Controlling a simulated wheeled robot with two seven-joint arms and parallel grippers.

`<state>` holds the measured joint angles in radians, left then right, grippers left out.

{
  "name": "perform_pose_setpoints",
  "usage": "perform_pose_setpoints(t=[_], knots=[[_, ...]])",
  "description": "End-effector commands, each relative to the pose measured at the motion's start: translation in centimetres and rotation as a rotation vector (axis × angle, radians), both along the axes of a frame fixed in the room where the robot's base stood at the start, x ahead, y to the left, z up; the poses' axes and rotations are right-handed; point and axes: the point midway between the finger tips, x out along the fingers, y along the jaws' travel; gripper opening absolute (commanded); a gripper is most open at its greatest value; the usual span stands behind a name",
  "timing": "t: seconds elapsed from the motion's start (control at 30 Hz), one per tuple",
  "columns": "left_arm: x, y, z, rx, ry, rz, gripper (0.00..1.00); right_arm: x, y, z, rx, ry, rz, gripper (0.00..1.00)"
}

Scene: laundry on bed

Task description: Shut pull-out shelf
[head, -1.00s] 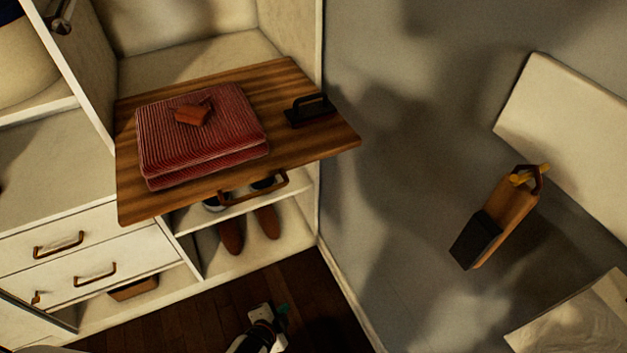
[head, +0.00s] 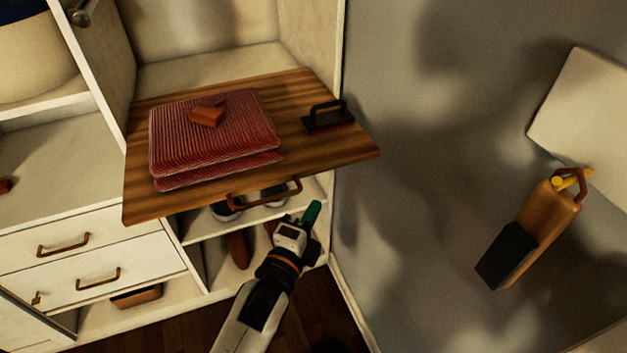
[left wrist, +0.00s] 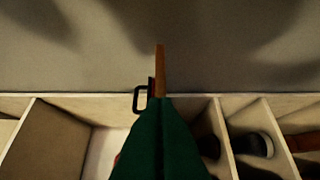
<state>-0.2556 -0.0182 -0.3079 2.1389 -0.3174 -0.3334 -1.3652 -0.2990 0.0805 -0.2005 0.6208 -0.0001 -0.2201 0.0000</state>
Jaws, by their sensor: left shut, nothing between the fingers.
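The pull-out shelf (head: 335,150) is a striped brown wooden board that sticks out of the white closet. Its curved handle (head: 265,193) is on the front edge. A folded red striped cloth stack (head: 213,135) and a black-handled tool (head: 328,117) lie on it. My left gripper (head: 312,213) is shut and empty, with green fingers, near the shelf's front edge and to the right of the handle. In the left wrist view the shut fingers (left wrist: 160,130) point at the closet, and the shelf (left wrist: 160,70) shows edge-on past them. My right gripper is not in view.
Shoes (head: 238,250) stand in the compartments below the shelf. White drawers (head: 90,245) are to the left. Dark floor (head: 320,310) lies in front.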

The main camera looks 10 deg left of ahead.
Motion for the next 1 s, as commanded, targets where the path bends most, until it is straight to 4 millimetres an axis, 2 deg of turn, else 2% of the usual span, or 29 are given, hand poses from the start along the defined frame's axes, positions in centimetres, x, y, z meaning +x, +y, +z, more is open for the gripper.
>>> perform_pose_setpoints(t=[0.03, 0.23, 0.4, 0.6, 1.0], knots=[[1.2, -0.2, 0.2, 0.000, -0.002, 0.001, 0.00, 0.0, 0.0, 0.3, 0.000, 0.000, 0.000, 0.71], [5.2, -0.8, 0.2, 0.000, 0.000, 0.001, 0.00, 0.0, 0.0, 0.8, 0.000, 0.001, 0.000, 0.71], [7.1, 0.7, 0.1, 0.001, 0.002, 0.001, 0.00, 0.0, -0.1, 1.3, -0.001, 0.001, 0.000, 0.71], [7.9, 1.3, 0.0, -0.001, 0.001, 0.000, 0.00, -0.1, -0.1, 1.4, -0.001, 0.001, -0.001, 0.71], [8.1, 1.4, -0.1, 0.000, 0.001, 0.000, 0.00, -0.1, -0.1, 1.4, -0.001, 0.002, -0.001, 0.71]])
